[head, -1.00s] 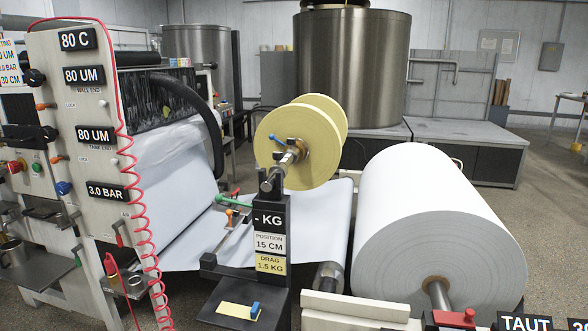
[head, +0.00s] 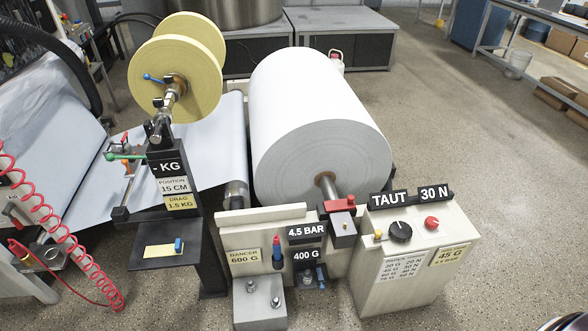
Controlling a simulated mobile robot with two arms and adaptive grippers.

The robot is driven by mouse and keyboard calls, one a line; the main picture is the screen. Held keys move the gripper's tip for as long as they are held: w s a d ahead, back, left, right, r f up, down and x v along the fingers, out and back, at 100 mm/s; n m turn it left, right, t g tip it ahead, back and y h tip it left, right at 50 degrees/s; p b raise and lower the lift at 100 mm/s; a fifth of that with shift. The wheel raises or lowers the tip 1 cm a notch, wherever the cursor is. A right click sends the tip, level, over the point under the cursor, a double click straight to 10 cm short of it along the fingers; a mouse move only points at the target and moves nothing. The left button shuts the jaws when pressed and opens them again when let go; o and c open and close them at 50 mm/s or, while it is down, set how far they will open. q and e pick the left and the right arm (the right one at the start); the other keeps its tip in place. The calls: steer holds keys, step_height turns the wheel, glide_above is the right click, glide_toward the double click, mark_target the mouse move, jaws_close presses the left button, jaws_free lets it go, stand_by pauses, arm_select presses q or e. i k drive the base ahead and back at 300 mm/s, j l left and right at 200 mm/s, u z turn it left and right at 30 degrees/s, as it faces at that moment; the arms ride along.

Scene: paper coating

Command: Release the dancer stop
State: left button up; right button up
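A pale panel with a yellow DANCER 600 G label (head: 245,262) stands at the lower middle in the head view. Beside the label is a small red-topped blue fitting (head: 277,252). A 4.5 BAR sign (head: 306,232) and a 400 G sign (head: 307,256) are to its right. A small blue part (head: 321,284) sits below them. A red-topped block (head: 341,222) is at the end of the big roll's shaft. No part here is marked as the dancer stop, so I cannot tell which one it is.
A large white paper roll (head: 308,110) lies behind the panel. A pale console (head: 400,265) with knobs and a TAUT 30 N display stands at right. A coiled red hose (head: 45,225) hangs at far left.

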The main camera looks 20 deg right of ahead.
mark_target(320, 277)
steer(key=z, duration=0.95)
